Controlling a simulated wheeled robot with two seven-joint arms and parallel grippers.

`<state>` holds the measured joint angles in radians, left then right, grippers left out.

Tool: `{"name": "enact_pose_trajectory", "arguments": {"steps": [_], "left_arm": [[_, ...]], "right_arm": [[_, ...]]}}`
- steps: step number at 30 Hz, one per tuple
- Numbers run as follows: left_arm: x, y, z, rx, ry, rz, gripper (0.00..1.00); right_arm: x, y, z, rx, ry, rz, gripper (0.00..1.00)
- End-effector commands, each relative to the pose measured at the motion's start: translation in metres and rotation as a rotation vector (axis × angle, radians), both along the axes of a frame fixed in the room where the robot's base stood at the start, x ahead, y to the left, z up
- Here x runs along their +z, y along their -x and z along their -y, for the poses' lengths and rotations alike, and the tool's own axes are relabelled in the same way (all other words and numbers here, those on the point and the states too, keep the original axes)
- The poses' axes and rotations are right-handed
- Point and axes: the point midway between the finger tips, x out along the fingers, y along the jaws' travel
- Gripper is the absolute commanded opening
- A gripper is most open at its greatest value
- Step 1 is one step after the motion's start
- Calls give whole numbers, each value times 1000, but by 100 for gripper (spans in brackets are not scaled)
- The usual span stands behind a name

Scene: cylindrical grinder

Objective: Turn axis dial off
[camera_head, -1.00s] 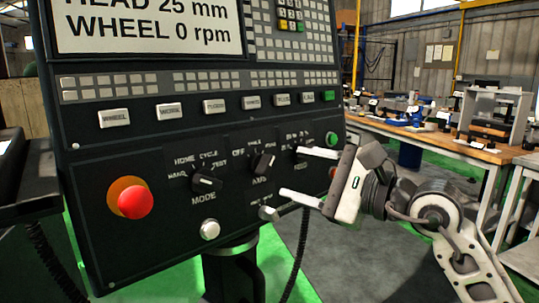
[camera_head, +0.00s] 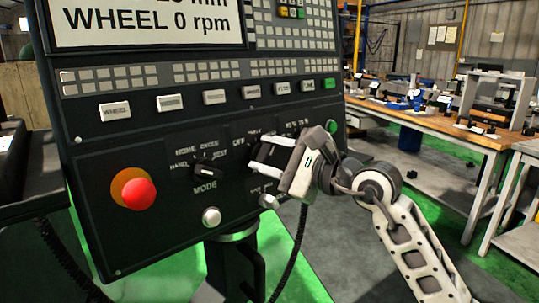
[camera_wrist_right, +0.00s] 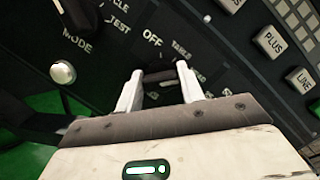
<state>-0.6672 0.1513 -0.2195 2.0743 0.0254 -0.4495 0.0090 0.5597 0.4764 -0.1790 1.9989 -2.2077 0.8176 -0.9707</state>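The axis dial (camera_head: 265,152) is a dark knob on the black control panel, the middle one of a row, partly hidden by my right gripper in the head view. My right gripper (camera_head: 257,152) is at the panel with its two pale fingers apart, one on each side of the knob. In the right wrist view the knob (camera_wrist_right: 159,77) lies between the fingertips of my right gripper (camera_wrist_right: 158,82), below the OFF label (camera_wrist_right: 152,37). Firm contact and the knob's exact pointing are unclear. My left gripper is out of view.
The mode dial (camera_head: 208,171) is left of the axis dial, and a red emergency button (camera_head: 139,194) is further left. A silver button (camera_head: 211,217) is below. The feed dial is hidden behind my gripper. A workbench (camera_head: 440,130) stands back right.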

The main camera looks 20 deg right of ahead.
Motion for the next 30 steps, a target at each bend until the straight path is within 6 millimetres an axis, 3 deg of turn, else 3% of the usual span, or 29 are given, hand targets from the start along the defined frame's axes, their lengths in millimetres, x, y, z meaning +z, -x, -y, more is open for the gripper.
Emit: {"name": "enact_pose_trajectory", "arguments": {"steps": [14,30], "left_arm": [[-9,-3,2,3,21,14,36],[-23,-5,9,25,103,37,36]], "right_arm": [[-3,0,1,19,112,50,15],[-2,0,2,104,546,244,15]]}}
